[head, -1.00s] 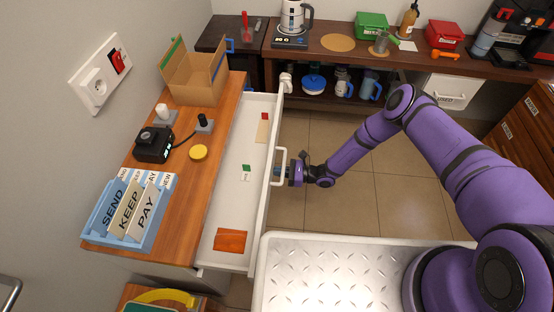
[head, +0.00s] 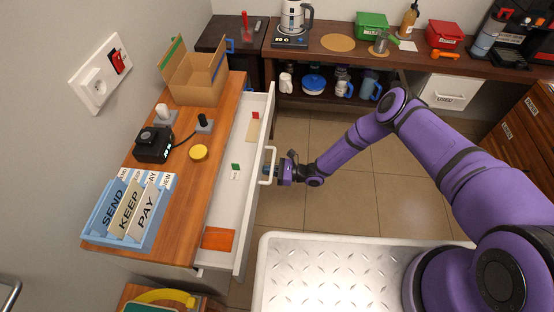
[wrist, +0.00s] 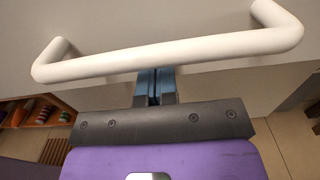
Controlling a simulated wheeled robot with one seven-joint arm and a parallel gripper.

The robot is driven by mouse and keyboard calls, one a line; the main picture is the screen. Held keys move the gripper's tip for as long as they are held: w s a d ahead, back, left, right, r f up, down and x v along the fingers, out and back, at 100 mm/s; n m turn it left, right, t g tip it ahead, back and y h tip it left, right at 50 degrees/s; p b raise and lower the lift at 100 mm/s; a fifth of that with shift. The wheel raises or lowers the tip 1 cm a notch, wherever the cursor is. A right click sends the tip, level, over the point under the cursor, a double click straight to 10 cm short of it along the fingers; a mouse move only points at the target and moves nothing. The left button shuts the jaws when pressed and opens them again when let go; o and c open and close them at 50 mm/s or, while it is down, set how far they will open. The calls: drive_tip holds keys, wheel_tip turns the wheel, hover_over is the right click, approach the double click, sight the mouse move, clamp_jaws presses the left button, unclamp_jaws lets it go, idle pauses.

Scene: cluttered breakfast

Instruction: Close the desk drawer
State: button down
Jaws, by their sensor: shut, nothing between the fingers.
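The white desk drawer (head: 222,215) sticks partly out from under the wooden desk top (head: 185,180). Inside it lie an orange-red flat item (head: 217,238), a small green item (head: 236,167) and a beige item with a red end (head: 253,128). Its front carries a white bar handle (head: 270,166), also seen in the wrist view (wrist: 170,58). My gripper (head: 268,172) is at the handle, pointing at the drawer front. In the wrist view its shut fingers (wrist: 155,75) reach under the bar towards the front panel; I cannot tell if they touch it.
On the desk stand an open cardboard box (head: 193,80), a black device (head: 154,144), a yellow disc (head: 199,152) and a blue letter sorter (head: 130,212). A metal tread-plate surface (head: 330,275) lies at the front. The floor (head: 335,210) right of the drawer is clear.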

sight(241, 166)
drive_tip(key=shift+w+a, duration=0.15)
drive_tip(key=shift+a, duration=5.35)
drive_tip(key=shift+a, duration=1.35)
drive_tip(key=shift+d, duration=4.55)
drive_tip(key=shift+r, duration=0.1)
